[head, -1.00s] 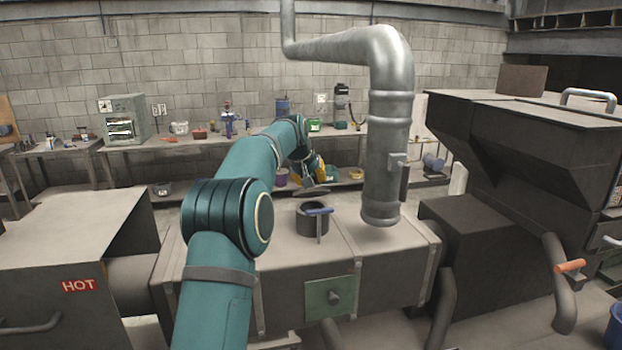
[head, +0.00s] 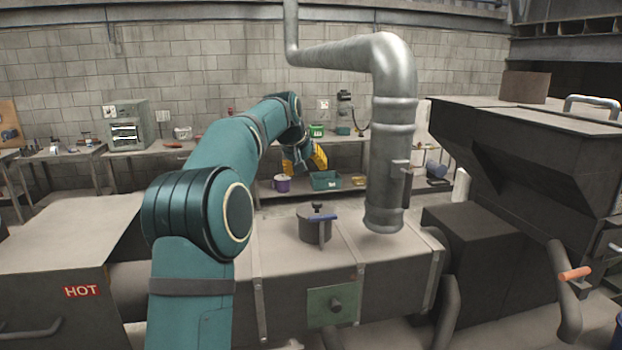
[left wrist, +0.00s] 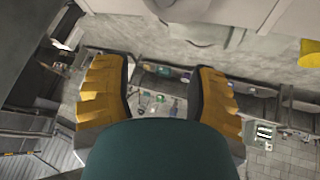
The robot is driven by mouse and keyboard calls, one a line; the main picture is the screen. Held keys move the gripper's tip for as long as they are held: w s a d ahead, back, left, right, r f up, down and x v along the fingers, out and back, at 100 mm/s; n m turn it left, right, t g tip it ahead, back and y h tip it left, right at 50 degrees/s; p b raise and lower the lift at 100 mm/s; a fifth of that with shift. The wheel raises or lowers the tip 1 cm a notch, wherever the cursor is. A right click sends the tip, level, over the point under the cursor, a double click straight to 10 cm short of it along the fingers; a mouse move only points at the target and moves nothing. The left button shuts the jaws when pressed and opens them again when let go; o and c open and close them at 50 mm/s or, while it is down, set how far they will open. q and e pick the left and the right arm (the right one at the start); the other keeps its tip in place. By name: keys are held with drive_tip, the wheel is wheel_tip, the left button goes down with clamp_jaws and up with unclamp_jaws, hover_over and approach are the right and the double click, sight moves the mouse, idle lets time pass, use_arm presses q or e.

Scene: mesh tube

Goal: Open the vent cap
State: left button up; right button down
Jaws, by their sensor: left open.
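The vent cap (head: 310,215), a dark round lid with a small black knob (head: 318,207), sits on a short dark cylinder (head: 313,230) on top of the long grey metal duct. The cap cannot be made out in that view. My right gripper is not in view.
A large silver pipe (head: 390,160) hangs just right of the cap. A dark hopper machine (head: 530,170) stands further right. A grey box marked HOT (head: 60,250) is at left. A green panel (head: 331,305) is on the duct's front. A workbench (head: 160,152) runs along the back wall.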

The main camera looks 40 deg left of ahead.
use_arm(q)
drive_tip(key=v, duration=0.3)
drive_tip(key=shift+s+r, duration=0.1)
drive_tip(key=shift+r, duration=0.1)
idle(0.5)
